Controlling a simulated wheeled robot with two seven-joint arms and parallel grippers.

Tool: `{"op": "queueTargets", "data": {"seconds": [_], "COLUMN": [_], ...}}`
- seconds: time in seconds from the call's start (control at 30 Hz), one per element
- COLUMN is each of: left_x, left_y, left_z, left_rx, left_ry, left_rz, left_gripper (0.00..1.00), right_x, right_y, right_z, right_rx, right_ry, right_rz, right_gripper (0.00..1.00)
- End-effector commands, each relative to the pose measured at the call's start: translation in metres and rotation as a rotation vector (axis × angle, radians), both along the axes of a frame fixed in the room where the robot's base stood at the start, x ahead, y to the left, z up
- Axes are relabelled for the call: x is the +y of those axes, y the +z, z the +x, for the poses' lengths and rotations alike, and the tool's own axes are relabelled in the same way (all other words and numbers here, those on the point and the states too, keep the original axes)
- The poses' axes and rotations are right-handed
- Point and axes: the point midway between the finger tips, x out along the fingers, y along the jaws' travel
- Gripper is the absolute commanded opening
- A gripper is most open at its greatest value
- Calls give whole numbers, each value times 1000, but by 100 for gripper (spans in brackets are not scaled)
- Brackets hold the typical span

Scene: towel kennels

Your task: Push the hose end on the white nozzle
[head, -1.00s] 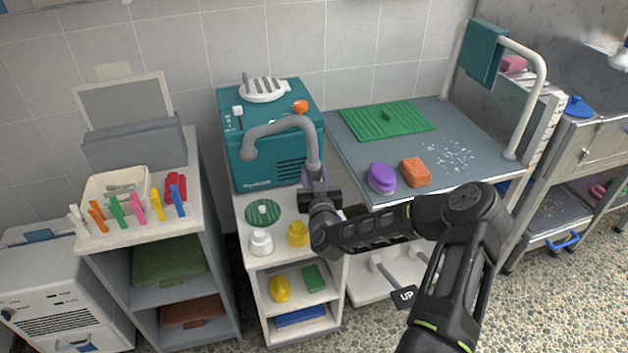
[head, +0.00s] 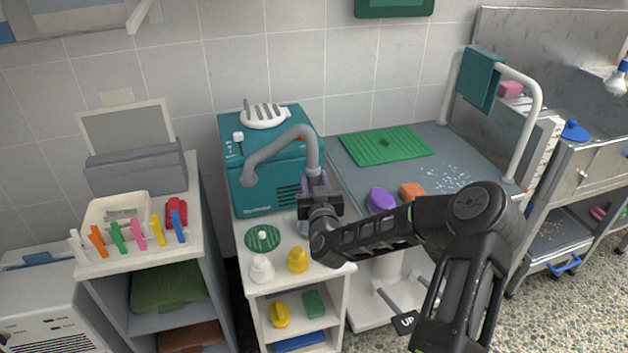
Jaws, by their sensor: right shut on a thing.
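The grey hose (head: 283,142) rises from the front of the teal dryer box (head: 265,205), arcs over and comes down to my right gripper (head: 318,205). The right gripper is shut on the hose end, near a purplish collar (head: 316,180). The gripper and wrist hide the hose end's mouth. The white nozzle (head: 262,269) stands upright on the white shelf unit's top (head: 248,226), to the left of and nearer than the gripper, apart from the hose. A yellow nozzle (head: 297,261) stands to its right. My left gripper is not in view.
A green striped disc (head: 263,239) lies behind the white nozzle. A greyish object shows partly under the right gripper. A purple brush (head: 381,200) and orange sponge (head: 412,192) lie on the grey table (head: 340,156). A peg tray (head: 120,210) stands left.

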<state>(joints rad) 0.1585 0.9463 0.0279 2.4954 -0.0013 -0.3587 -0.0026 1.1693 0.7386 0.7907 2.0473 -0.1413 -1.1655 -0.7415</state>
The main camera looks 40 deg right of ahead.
Motion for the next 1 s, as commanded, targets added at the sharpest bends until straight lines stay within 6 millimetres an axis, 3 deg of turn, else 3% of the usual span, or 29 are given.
{"op": "queueTargets", "data": {"seconds": [0.17, 0.27, 0.37, 0.53, 0.7, 0.83, 1.0], "left_x": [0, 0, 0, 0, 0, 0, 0], "left_y": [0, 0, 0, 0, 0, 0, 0], "left_z": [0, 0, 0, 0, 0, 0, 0], "left_rx": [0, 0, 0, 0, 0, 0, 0], "left_ry": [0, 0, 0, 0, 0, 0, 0], "left_rz": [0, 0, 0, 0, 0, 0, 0], "left_gripper": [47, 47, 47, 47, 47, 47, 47], "right_x": [6, 25, 57, 139, 221, 262, 281], "right_y": [1, 0, -1, -2, -2, -2, -2], "right_z": [2, 5, 10, 13, 2, -9, -16], "right_rx": [-2, -1, -1, -2, -1, -3, -3], "right_ry": [11, 42, 97, 234, 380, 458, 495], "right_rz": [-1, 0, 3, 2, 2, -1, -1], "right_gripper": [0, 0, 0, 0, 0, 0, 0]}}
